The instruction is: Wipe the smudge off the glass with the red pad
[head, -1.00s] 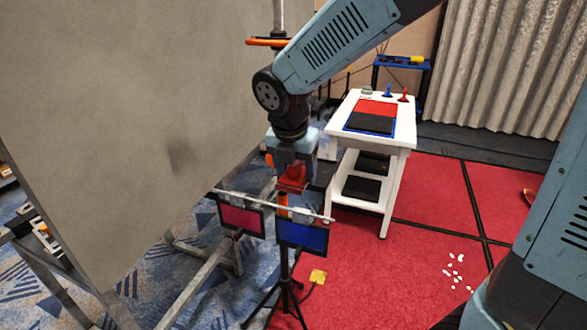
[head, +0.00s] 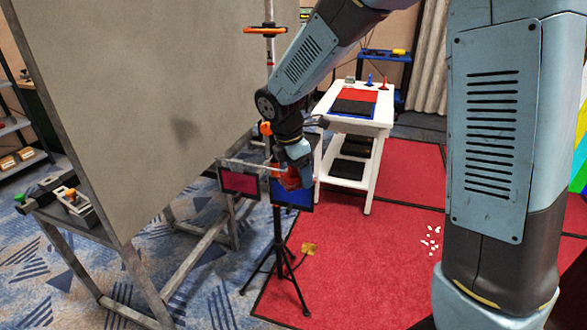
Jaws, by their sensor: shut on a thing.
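The glass (head: 110,90) is a large upright grey panel at the left, in a metal frame. A dark, blurry smudge (head: 185,131) sits on its lower middle part. My gripper (head: 293,176) is to the right of the panel and apart from it, tilted, in front of a stand. It is shut on the red pad (head: 287,180), which shows only as a small red patch at the jaws. The pad's wiping face and the fingertips are hard to make out.
A tripod stand (head: 278,225) with a crossbar carries a dark red panel (head: 240,182) and a blue panel (head: 293,193), close to my gripper. A white table (head: 375,130) stands behind. Small white scraps (head: 430,240) lie on the red floor, otherwise open there.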

